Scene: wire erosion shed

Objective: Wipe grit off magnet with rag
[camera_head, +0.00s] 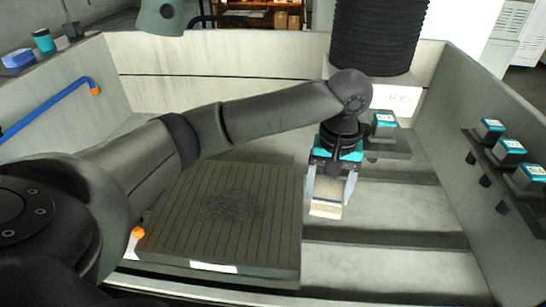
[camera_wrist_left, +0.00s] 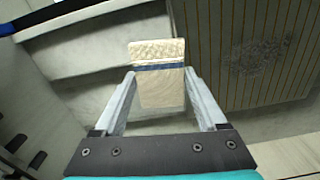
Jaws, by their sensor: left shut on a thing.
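The magnet (camera_head: 270,240) is a dark flat slab with thin brass lines, lying in the tank at centre left. A dark grainy patch of grit (camera_head: 230,206) lies on its middle and also shows in the left wrist view (camera_wrist_left: 252,57). My left gripper (camera_head: 329,192) points down just right of the slab's far right corner. It is shut on the rag (camera_wrist_left: 160,92), a beige folded pad with a blue stripe, whose end juts out beyond the fingertips. The rag appears apart from the slab, over the pale tank floor. My right gripper is out of view.
A black bellows column (camera_head: 378,35) stands at the back. Teal-topped blocks sit on a right wall shelf (camera_head: 510,175), another beside my gripper (camera_head: 384,124). A blue pipe (camera_head: 45,108) runs along the left wall. The tank floor (camera_head: 400,265) right of the slab is stepped and clear.

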